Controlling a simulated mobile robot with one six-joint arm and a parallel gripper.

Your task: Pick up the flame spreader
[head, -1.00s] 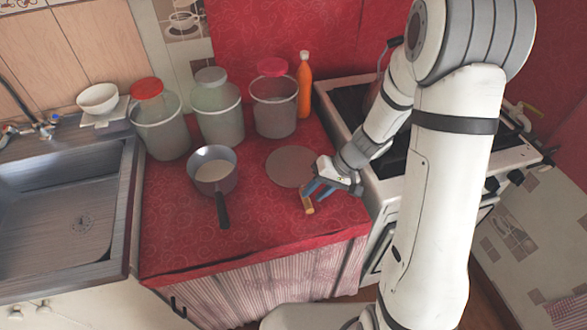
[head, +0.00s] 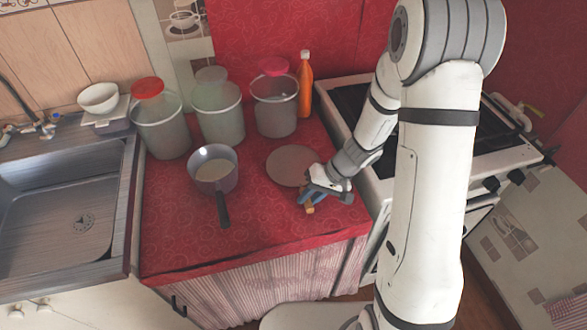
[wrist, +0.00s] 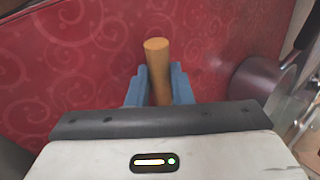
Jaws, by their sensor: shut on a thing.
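The flame spreader (head: 289,164) is a flat, round, grey-brown disc with a short wooden handle. It appears to lie on the red counter in the head view, right of the pan. My gripper (head: 311,197) is low over the counter at the disc's near right side, its blue fingers shut on the handle. In the wrist view the wooden handle of the flame spreader (wrist: 159,70) stands out between the two fingers of my gripper (wrist: 160,88). The disc is hidden there.
A saucepan (head: 214,172) stands left of the disc, its dark handle towards the front edge. Several lidded containers (head: 218,112) and an orange bottle (head: 305,85) line the back. The stove (head: 345,105) is at right, the sink (head: 65,225) at left. The front counter is clear.

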